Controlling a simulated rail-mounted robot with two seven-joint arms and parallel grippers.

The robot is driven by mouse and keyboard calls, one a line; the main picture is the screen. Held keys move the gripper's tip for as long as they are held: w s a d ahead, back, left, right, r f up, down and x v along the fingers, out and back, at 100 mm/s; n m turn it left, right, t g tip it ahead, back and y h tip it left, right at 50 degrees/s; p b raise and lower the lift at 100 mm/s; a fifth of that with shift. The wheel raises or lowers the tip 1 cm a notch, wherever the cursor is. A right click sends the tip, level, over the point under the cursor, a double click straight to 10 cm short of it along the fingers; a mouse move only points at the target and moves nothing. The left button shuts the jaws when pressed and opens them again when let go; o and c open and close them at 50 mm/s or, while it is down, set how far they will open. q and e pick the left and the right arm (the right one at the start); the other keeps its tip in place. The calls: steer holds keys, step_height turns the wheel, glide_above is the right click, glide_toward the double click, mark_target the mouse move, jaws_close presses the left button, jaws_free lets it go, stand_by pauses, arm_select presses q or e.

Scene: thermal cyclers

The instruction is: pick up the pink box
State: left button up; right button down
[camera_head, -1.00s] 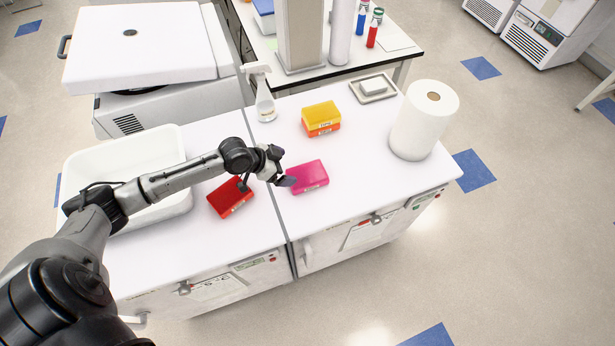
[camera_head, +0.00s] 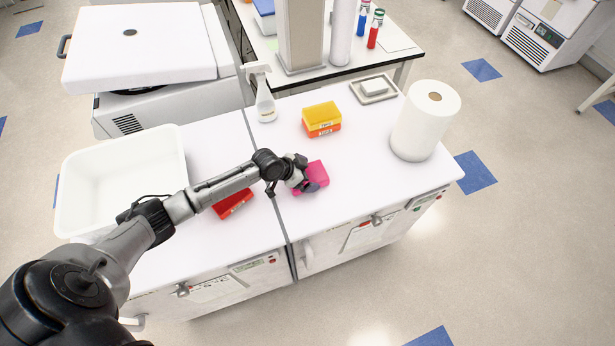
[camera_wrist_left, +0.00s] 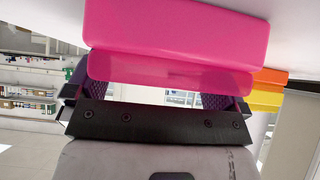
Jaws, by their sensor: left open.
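The pink box (camera_head: 319,174) lies on the white bench top, to the right of the gap between the two units. My left gripper (camera_head: 308,184) is at its left and near side and covers part of it. In the left wrist view the pink box (camera_wrist_left: 180,35) fills the top middle, and the open fingers of the left gripper (camera_wrist_left: 160,92) reach toward its edge, one on each side. I cannot tell whether the fingers touch the box. My right gripper is not in view.
A red box (camera_head: 232,205) lies under my left forearm. A yellow and orange box stack (camera_head: 322,118) stands behind the pink box. A paper roll (camera_head: 425,120) stands at the right, a spray bottle (camera_head: 264,98) at the back, and a white bin (camera_head: 120,175) at the left.

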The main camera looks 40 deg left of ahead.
arm_select(q)
steer(key=shift+f, duration=0.1)
steer(key=shift+c, duration=0.4)
steer(key=c, duration=0.6)
